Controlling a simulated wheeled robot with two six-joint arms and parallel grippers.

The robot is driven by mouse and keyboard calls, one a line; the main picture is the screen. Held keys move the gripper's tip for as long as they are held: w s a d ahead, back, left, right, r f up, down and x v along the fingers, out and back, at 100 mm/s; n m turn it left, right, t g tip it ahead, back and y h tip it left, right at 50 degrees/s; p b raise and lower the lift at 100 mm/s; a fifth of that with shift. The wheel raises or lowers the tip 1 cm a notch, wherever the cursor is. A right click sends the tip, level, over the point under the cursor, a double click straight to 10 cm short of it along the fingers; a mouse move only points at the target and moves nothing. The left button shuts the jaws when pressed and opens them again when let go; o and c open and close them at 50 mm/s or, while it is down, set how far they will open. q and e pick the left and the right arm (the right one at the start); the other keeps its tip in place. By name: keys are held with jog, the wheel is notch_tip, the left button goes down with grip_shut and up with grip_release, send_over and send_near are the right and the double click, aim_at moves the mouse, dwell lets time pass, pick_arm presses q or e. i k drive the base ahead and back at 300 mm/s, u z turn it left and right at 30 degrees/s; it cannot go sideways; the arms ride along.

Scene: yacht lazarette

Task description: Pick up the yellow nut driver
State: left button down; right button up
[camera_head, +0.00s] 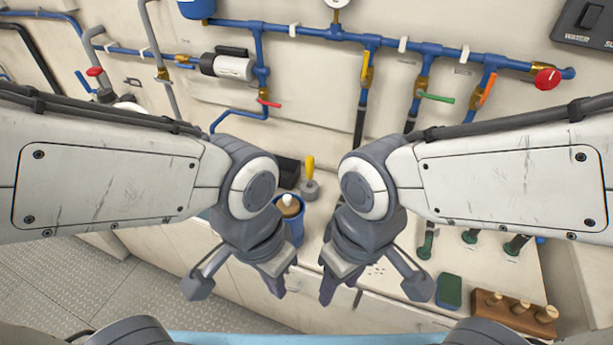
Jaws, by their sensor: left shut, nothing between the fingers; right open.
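A yellow handle (310,166), which looks like the yellow nut driver, stands upright on the counter between my two arms. Its lower end meets a grey rounded piece (310,189), and I cannot tell whether that is a holder or part of it. My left gripper (277,287) is shut and empty, in front of the handle and to its left. My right gripper (328,292) is open and empty, in front of the handle and slightly to its right. Both grippers are apart from the handle.
A blue container (296,230) with a brown and white top stands behind my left gripper, partly hidden. A dark object (288,172) lies left of the handle. Blue pipes with valves (330,36) line the wall.

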aim_at(309, 160)
jog(key=u, duration=0.55)
jog(key=k, duration=0.65)
jog(key=u, duration=0.95)
jog(key=i, duration=1.3)
jog(key=z, duration=0.9)
jog(key=i, duration=0.5)
jog(key=z, duration=0.45)
